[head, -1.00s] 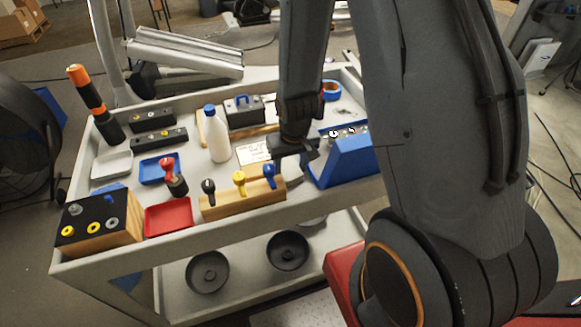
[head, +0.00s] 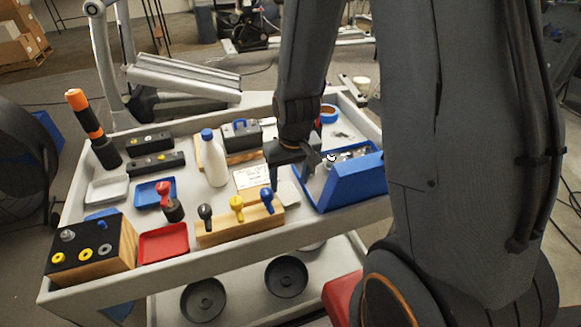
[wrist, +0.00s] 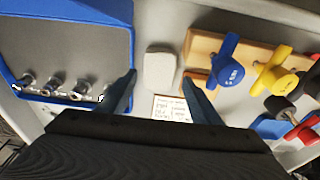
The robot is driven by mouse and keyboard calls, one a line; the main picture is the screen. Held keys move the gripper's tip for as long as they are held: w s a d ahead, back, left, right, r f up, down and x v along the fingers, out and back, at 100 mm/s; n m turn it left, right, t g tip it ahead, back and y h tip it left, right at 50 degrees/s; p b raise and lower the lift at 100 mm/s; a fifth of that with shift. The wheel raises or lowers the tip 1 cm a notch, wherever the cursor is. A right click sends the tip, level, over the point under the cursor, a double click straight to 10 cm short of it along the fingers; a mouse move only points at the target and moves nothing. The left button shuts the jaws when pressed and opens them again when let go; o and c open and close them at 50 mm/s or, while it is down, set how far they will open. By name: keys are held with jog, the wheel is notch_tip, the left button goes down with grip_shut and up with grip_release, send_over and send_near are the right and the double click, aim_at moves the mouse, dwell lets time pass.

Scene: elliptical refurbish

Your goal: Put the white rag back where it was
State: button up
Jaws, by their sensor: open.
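The white rag (wrist: 160,70) is a small, pale, rounded square lying flat on the cart top. In the head view the rag (head: 288,194) shows partly, between the wooden block with knobs and the blue case. My gripper (head: 291,172) is over this gap, pointing down. In the wrist view my gripper (wrist: 158,84) is open, with one finger on each side of the rag in the picture. Nothing is held. I cannot tell the exact height of the fingertips above the rag.
The wooden block (head: 220,234) with black, yellow and blue knobs stands close on one side. The blue case (head: 352,190) with metal parts stands close on the other. A printed card (wrist: 170,108) lies beside the rag. A white bottle (head: 214,165) stands further left.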

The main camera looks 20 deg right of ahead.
aim_at(291, 201)
jog(key=shift+s+r+b, duration=0.1)
jog(key=shift+s+r, duration=0.05)
jog(key=shift+r, duration=0.8)
jog(key=shift+s+r+b, duration=0.15)
jog(key=shift+s+r, duration=0.05)
jog(key=shift+r, duration=0.8)
jog(key=shift+s+r+b, duration=0.1)
jog(key=shift+s+r, duration=0.05)
jog(key=shift+r, duration=0.8)
jog(key=s+r+p, duration=0.6)
jog(key=s+r, duration=0.1)
jog(key=r, duration=0.4)
jog(key=shift+s, duration=0.4)
